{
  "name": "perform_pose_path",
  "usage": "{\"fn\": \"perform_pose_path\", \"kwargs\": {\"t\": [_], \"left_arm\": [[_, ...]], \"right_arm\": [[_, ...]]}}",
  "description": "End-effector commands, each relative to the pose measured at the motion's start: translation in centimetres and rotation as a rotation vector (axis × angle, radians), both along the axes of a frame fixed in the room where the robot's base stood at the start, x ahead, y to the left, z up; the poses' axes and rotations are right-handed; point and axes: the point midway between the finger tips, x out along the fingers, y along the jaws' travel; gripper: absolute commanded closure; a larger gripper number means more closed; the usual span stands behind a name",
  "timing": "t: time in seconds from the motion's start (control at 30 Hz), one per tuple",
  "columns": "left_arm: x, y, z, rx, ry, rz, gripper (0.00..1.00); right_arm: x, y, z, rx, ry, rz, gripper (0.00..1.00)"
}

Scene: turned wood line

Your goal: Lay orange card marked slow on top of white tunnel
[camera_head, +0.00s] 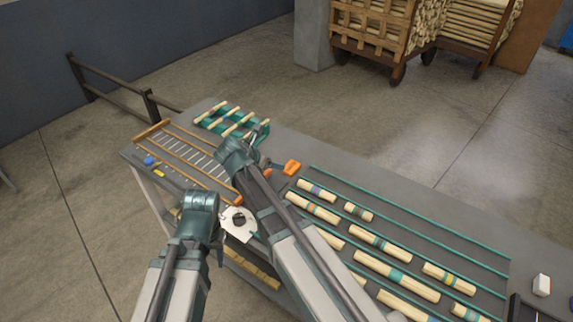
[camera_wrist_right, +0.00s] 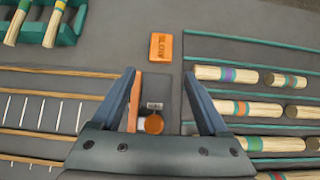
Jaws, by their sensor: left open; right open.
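The orange card (camera_head: 292,167) lies flat on the grey bench. In the right wrist view the card (camera_wrist_right: 161,46) reads SLOW and lies beyond my fingertips, apart from them. My right gripper (camera_head: 264,150) is open; its spread fingers (camera_wrist_right: 158,88) show nothing held between them. My left gripper (camera_head: 219,240) is open at the bench's near edge, partly hidden by its own wrist. A white piece with a dark opening (camera_head: 237,222) is beside it, partly covered by my right arm. A small white block (camera_head: 541,285) stands at the far right. I cannot tell which is the tunnel.
Striped wooden rods (camera_head: 313,207) lie between green rails on the right. A wooden-railed rack (camera_head: 185,155) and a green holder with rods (camera_head: 228,122) are on the left. An orange round knob (camera_wrist_right: 154,124) is near my right fingers.

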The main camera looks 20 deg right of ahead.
Motion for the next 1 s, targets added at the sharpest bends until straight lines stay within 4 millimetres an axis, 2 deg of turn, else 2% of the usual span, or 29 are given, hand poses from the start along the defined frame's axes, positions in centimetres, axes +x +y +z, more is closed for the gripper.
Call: {"fn": "perform_pose_path", "kwargs": {"t": [0.27, 0.6, 0.87, 1.0], "left_arm": [[0.0, 0.0, -1.7, 0.000, 0.000, 0.000, 0.53], [0.0, 0.0, -6.0, 0.000, 0.000, 0.000, 0.53], [0.0, 0.0, -6.3, 0.000, 0.000, 0.000, 0.53], [0.0, 0.0, -7.0, 0.000, 0.000, 0.000, 0.53]], "right_arm": [[0.8, -1.0, -1.7, 0.000, 0.000, -0.003, 0.22], [3.4, -4.3, -6.0, 0.000, -0.001, -0.002, 0.22], [3.8, -5.0, -6.2, 0.000, 0.000, -0.001, 0.22], [4.1, -5.5, -7.0, 0.000, -0.001, -0.002, 0.22]]}}
